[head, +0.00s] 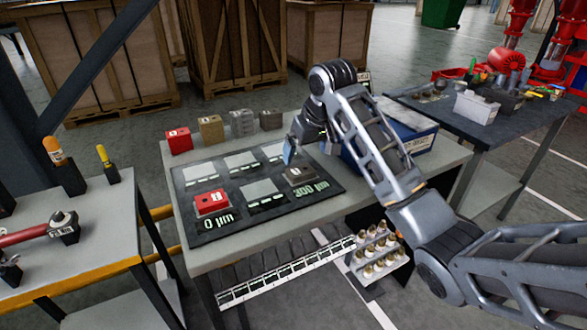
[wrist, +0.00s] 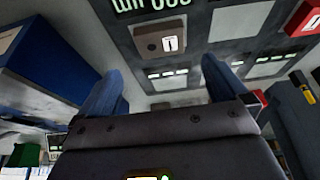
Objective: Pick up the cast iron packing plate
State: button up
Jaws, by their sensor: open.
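A dark grey-brown plate with a small white label, which looks like the cast iron packing plate (head: 298,174), lies flat on the black mat (head: 226,223) at the "300 µm" mark. In the wrist view the plate (wrist: 167,41) shows beyond my fingertips, between their lines and apart from them. My gripper (head: 291,149) is above the back right part of the mat, a little behind the plate in the head view. Its blue fingers (wrist: 160,88) are spread with nothing between them. The label's text is too small to read.
A red plate (head: 211,202) lies at "0 µm". Red, tan, and two grey blocks, one dark (head: 271,120), stand along the bench's back edge. A blue box (head: 408,140) stands right of the mat, close to my arm. A rack of small fittings (head: 376,252) is below.

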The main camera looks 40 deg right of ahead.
aim_at(300, 169)
jog(key=shift+a+p+x, duration=0.2)
jog(key=shift+p+x, duration=0.1)
jog(key=shift+x, duration=3.2)
jog(key=shift+s, duration=0.15)
jog(key=c, duration=1.4)
jog(key=shift+r, duration=0.5)
notch_tip(300, 169, up, 3)
jog(key=shift+f, duration=0.2)
jog(key=s+d+r+b, duration=0.1)
jog(key=s+d+r, duration=0.5)
jog(key=d, duration=0.4)
jog(key=shift+r+b, duration=0.3)
jog(key=shift+r, duration=0.35)
